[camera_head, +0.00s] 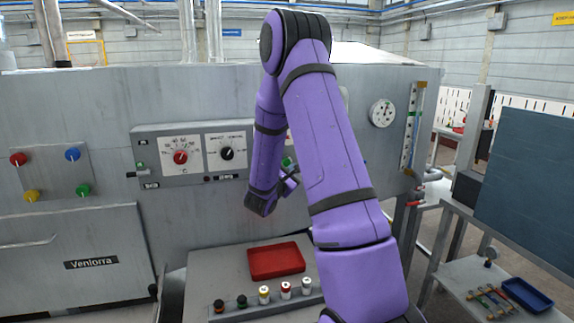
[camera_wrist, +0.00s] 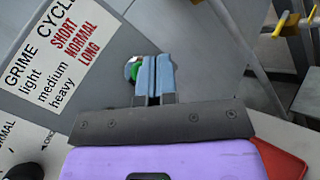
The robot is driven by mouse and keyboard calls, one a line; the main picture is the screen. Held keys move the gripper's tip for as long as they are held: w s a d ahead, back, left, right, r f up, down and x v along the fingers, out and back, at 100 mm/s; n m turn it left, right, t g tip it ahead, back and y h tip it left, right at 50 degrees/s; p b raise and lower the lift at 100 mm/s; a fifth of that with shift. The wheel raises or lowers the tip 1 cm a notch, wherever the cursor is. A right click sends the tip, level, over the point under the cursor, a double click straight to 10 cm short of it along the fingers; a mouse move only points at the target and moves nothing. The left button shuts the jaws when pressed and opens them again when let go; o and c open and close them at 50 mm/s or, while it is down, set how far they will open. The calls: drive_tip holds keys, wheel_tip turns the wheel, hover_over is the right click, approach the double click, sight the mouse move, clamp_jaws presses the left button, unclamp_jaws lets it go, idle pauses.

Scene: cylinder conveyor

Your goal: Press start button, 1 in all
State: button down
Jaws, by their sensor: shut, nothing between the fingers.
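A round green button (camera_wrist: 133,70) with a pale rim sits on the grey control panel in the wrist view. It also shows in the head view as a small green spot (camera_head: 287,161) beside my arm. My gripper (camera_wrist: 155,62) is shut and empty, its two blue fingers together. The fingertips overlap the button's right side in the wrist view; I cannot tell whether they touch it. In the head view my gripper (camera_head: 291,181) is partly hidden by my purple arm. The arm also covers part of the control panel (camera_head: 196,184).
A red tray (camera_head: 276,261) lies below the panel, with several small capped cylinders (camera_head: 264,294) in front. Red and black dials (camera_head: 180,157) are left of my arm. A plate with coloured knobs (camera_head: 48,172) is further left. A tool cart (camera_head: 455,277) stands at right.

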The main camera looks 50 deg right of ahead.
drive_tip(key=shift+w+d, duration=0.4)
drive_tip(key=shift+w, duration=0.25)
drive_tip(key=shift+w+d, duration=0.4)
drive_tip(key=shift+w, duration=0.25)
drive_tip(key=shift+w+d, duration=0.1)
idle(1.1)
drive_tip(key=shift+w+d, duration=0.15)
drive_tip(key=shift+w, duration=0.1)
drive_tip(key=shift+w+d, duration=0.25)
drive_tip(key=shift+w, duration=0.15)
idle(0.9)
idle(0.4)
drive_tip(key=shift+s+a, duration=0.5)
drive_tip(key=shift+s, duration=0.25)
drive_tip(key=shift+s+a, duration=0.45)
drive_tip(key=shift+s, duration=0.25)
drive_tip(key=shift+s+a, duration=0.4)
drive_tip(key=shift+s, duration=0.35)
drive_tip(key=shift+s+a, duration=0.45)
drive_tip(key=shift+s, duration=0.25)
